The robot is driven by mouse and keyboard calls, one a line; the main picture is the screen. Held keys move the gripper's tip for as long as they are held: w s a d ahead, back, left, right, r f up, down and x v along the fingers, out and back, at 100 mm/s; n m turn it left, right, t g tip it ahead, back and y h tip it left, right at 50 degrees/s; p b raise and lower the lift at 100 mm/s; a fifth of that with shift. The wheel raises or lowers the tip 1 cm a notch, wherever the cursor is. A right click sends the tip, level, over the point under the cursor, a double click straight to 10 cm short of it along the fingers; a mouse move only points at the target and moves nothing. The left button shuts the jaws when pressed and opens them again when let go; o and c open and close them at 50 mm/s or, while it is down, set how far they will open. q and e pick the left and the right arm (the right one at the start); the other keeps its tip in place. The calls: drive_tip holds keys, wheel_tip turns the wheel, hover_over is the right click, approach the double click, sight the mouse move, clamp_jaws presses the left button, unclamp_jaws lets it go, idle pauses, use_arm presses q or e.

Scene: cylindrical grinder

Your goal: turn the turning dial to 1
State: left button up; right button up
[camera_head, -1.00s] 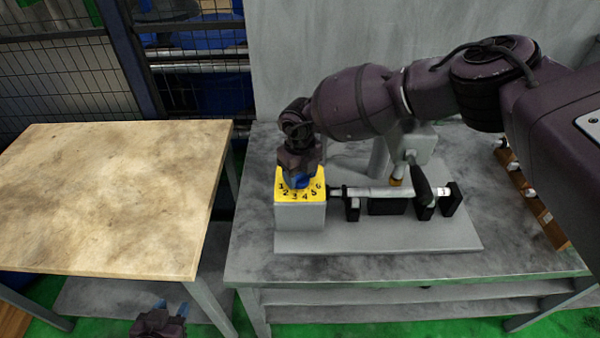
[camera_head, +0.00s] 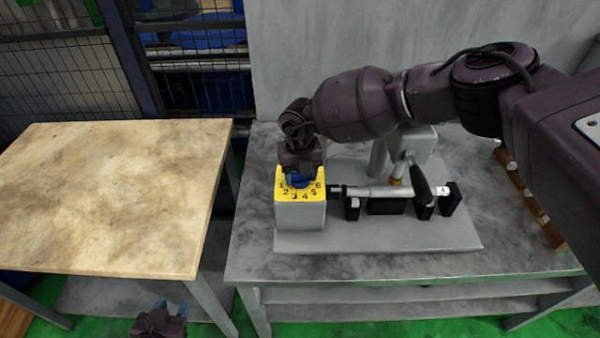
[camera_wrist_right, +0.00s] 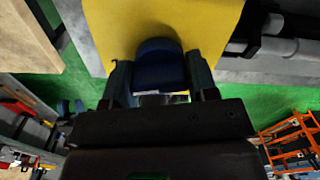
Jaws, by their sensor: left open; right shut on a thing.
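The turning dial (camera_head: 300,181) is a blue knob on the yellow numbered plate (camera_head: 296,203) atop the grey box at the left end of the grinder. The digits 1 to 6 run around the plate's front. My right gripper (camera_head: 300,172) comes down on the dial from above and hides most of it. In the right wrist view the blue dial (camera_wrist_right: 160,65) sits between the two fingers of my right gripper (camera_wrist_right: 161,82), which is shut on it. The dial's pointer is hidden, so its setting cannot be read. My left gripper (camera_head: 160,308) is low at the bottom edge, open and empty.
The grinder's base plate (camera_head: 400,238) lies on the grey table (camera_head: 350,266), with a shaft and black supports right of the dial. A wooden-topped table (camera_head: 110,190) at left is bare. A brown rack (camera_head: 530,200) stands at the right edge.

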drive_tip(key=o, duration=0.9)
wheel_tip(320, 180, up, 9)
drive_tip(key=shift+r+b, duration=0.2)
drive_tip(key=shift+b, duration=0.25)
drive_tip(key=shift+r, duration=0.75)
